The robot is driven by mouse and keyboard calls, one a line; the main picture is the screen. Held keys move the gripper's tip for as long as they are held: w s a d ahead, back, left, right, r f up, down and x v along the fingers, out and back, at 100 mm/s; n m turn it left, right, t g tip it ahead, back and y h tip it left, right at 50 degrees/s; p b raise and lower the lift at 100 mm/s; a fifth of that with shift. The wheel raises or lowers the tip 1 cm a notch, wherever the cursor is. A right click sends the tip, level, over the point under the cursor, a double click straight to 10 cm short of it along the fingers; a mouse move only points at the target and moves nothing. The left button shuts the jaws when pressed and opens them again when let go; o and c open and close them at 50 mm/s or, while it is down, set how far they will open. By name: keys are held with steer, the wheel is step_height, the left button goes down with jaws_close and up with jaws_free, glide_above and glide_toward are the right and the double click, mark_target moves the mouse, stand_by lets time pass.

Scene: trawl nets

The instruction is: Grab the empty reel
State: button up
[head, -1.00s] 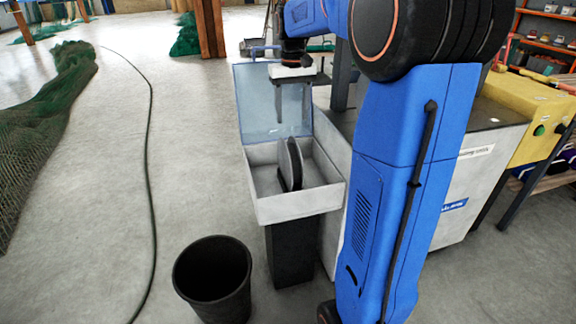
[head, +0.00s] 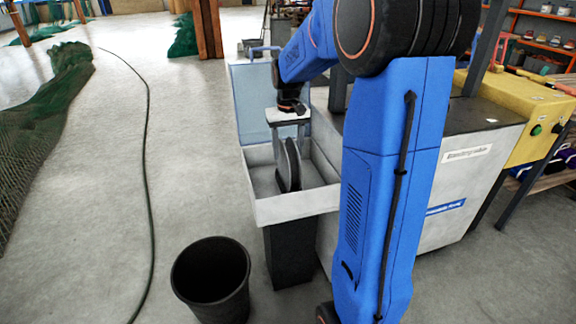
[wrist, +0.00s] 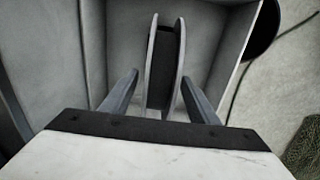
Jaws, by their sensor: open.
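The empty reel (head: 287,168) stands on edge in an open grey tray (head: 297,207) on the machine. In the wrist view the reel (wrist: 165,62) shows two pale grey flanges with a dark bare core between them. My gripper (head: 288,143) points down over the tray at the reel's top. In the wrist view my gripper (wrist: 160,80) is open, with one finger on each side of the reel. The fingers' exact depth beside the reel is hard to tell.
A clear raised lid (head: 256,100) stands behind the tray. A black bucket (head: 211,280) is on the floor in front. A dark hose (head: 147,170) and green netting (head: 45,135) lie to the left. The floor between is clear.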

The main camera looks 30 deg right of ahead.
steer(key=shift+f, duration=0.85)
jaws_close()
